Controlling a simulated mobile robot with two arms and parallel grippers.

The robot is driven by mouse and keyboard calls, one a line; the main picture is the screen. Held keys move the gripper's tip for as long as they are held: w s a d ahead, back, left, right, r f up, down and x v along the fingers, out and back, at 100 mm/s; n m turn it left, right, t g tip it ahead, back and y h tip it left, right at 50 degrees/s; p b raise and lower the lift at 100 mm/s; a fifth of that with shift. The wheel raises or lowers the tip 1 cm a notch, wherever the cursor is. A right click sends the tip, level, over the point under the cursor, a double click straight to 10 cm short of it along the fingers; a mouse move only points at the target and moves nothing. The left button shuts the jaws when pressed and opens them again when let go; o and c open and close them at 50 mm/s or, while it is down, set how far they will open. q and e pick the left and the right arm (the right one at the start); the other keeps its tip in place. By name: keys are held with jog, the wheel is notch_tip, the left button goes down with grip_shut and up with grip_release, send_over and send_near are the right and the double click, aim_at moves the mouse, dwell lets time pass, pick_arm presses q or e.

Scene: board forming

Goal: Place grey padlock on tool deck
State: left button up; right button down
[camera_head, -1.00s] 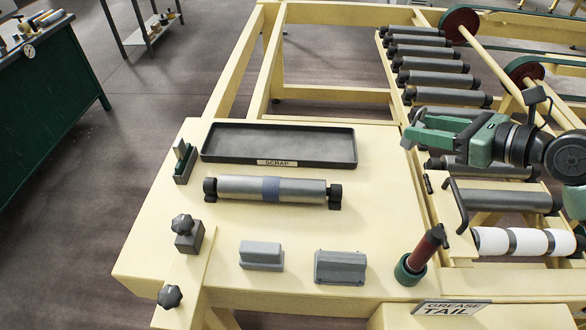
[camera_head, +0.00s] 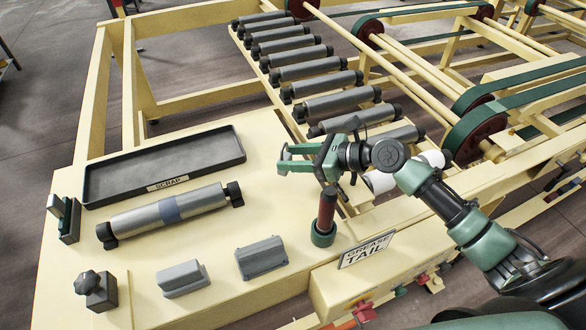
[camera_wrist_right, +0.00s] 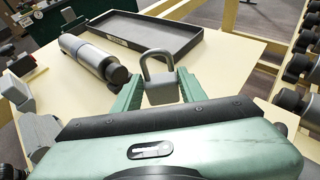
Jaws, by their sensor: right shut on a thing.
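The grey padlock (camera_wrist_right: 160,90), with its shackle pointing up, sits between the green fingers of my right gripper (camera_wrist_right: 155,95) in the right wrist view. My right gripper (camera_head: 286,160) is shut on it. In the head view the gripper is above the right edge of the cream deck (camera_head: 235,222), which I take for the tool deck; I cannot make out the padlock clearly there. The padlock appears held above the deck, with the deck surface behind it in the wrist view. My left gripper is not in view.
The deck holds a black scrap tray (camera_head: 165,165), a grey roller (camera_head: 168,212), two grey blocks (camera_head: 183,279) (camera_head: 261,257) and a red-handled tool in a green cup (camera_head: 323,232). Conveyor rollers (camera_head: 333,103) lie beyond. The deck between blocks and tray has some bare room.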

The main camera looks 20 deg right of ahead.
notch_tip(320, 180, down, 4)
jog(key=shift+r, duration=0.2)
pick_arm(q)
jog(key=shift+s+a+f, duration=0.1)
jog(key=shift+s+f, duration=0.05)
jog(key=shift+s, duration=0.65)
pick_arm(e)
jog(key=shift+f, duration=0.4)
